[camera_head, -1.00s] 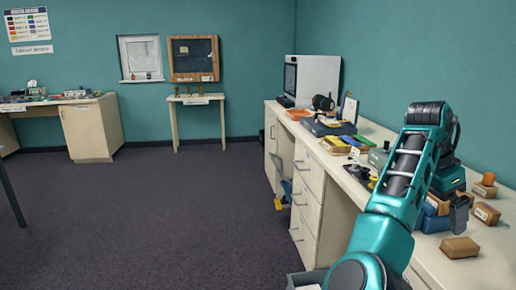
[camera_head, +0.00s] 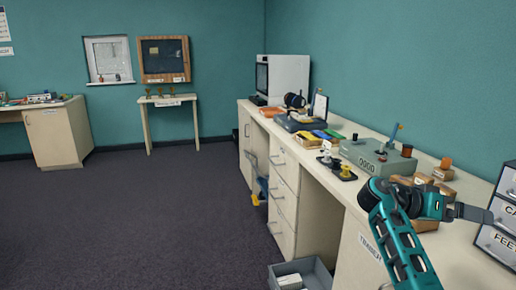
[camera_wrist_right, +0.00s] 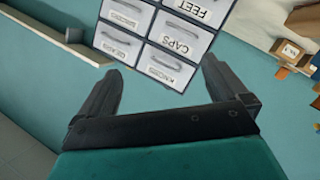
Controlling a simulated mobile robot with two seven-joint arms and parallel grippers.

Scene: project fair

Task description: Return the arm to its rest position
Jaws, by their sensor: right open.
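My right arm (camera_head: 402,245) is teal and black and comes in from the bottom right in the head view. Its gripper (camera_head: 472,213) points right over the counter (camera_head: 345,132), close to the drawer unit at the right edge. In the right wrist view the gripper (camera_wrist_right: 160,75) has its two dark fingers spread wide, with nothing between them. The labelled small-drawer unit (camera_wrist_right: 178,36) shows beyond the fingertips. My left gripper is not in view.
Wooden blocks (camera_head: 443,173) lie behind the arm. A grey-green box with dials (camera_head: 372,158) and a yellow-and-black part (camera_head: 346,172) stand farther along the counter. The drawer unit (camera_head: 497,243) is at the right. A grey bin (camera_head: 318,275) sits below; open floor is left.

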